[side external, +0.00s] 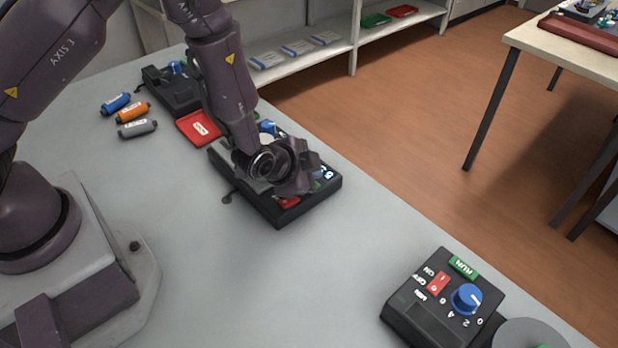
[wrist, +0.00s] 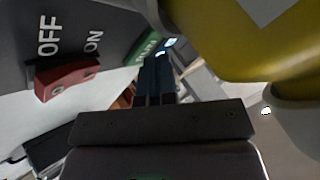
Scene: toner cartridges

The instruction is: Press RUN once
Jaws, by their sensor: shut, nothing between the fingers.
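A black control box (side external: 270,212) stands mid-table under my gripper (side external: 300,178), which hides much of its top and its own fingertips in the side view. A red switch (side external: 289,202) shows at its near edge. In the wrist view, a black panel (wrist: 85,20) carries a red rocker (wrist: 68,80) marked OFF and ON. A green button or label (wrist: 147,47) with pale, partly hidden lettering lies just beyond my shut, empty fingers (wrist: 155,62). I cannot tell whether they touch it. Another box (side external: 412,312) at front right has a green RUN button (side external: 463,267).
The front-right box has a red rocker (side external: 438,283) and blue dial (side external: 466,299). Blue, orange (side external: 133,112) and grey cartridges lie at back left, near a red plate (side external: 199,128) and another black device (side external: 172,97). A yellow rounded thing (wrist: 240,40) fills the wrist view's upper right.

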